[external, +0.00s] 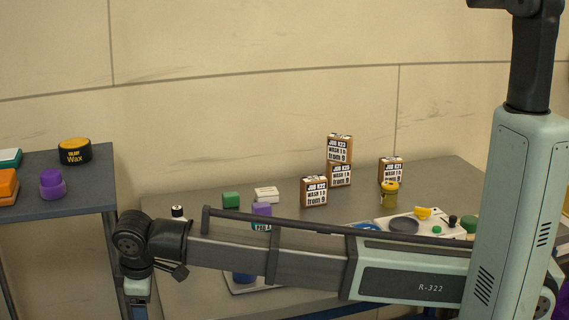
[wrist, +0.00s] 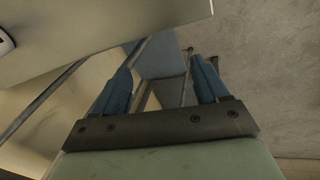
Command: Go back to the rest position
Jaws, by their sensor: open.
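My gripper (wrist: 162,82) shows in the wrist view with its two blue fingers apart and nothing between them. Beyond the fingers are thin metal legs or rails and a grey floor. In the external view my arm stretches left across the front of the grey table (external: 165,208), and its wrist bends downward at the left, between this table and the side shelf. The fingers are hidden below the bottom edge of that view. I see no object held.
The side shelf (external: 60,215) carries a wax tin (external: 75,152), a purple-capped container (external: 52,184) and an orange block (external: 8,187).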

